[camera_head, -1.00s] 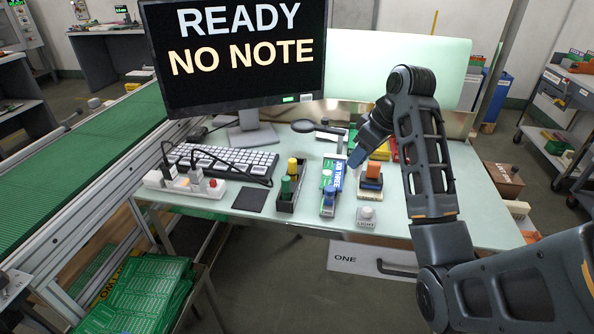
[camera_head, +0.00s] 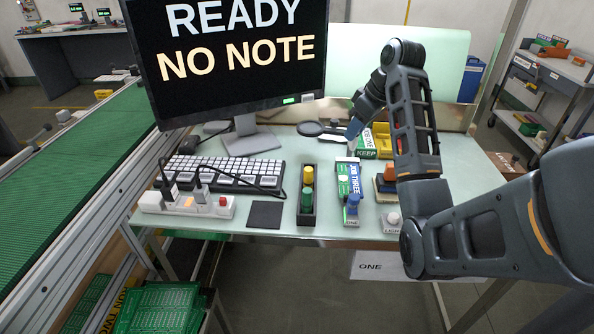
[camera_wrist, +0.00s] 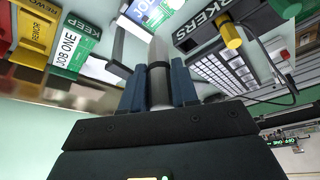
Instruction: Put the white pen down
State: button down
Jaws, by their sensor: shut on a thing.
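My gripper (camera_head: 354,132) is over the back-middle of the desk, just behind the JOB THREE board. In the wrist view its blue fingers (camera_wrist: 159,86) are shut on the white pen (camera_wrist: 158,56), a pale slim rod with a dark band. The pen points away from the gripper, above the desktop. In the head view only a small pale bit of the pen (camera_head: 351,146) shows below the fingers. I cannot tell whether its tip touches anything.
The JOB THREE board (camera_head: 342,182) lies in front of the gripper. The markers tray (camera_head: 306,217) with green and yellow markers stands left of it, with a keyboard (camera_head: 230,170) beyond. A magnifier (camera_head: 310,128), the JOB ONE board (camera_wrist: 73,48) and a yellow bin (camera_head: 381,138) are near.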

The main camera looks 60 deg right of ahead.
jog(key=shift+w+a+f, duration=0.5)
jog(key=shift+w+f, duration=1.3)
jog(key=shift+w, duration=0.05)
jog(key=shift+w+a+f, duration=0.55)
jog(key=shift+w+f, duration=1.3)
jog(key=shift+w, duration=0.05)
jog(key=shift+w+a+f, duration=0.5)
jog(key=shift+w+f, duration=1.3)
jog(key=shift+w, duration=0.05)
jog(key=shift+f, duration=0.15)
jog(key=c, duration=0.9)
grip_release()
jog(key=shift+o, duration=0.2)
jog(key=v, duration=1.2)
jog(key=shift+s, duration=0.1)
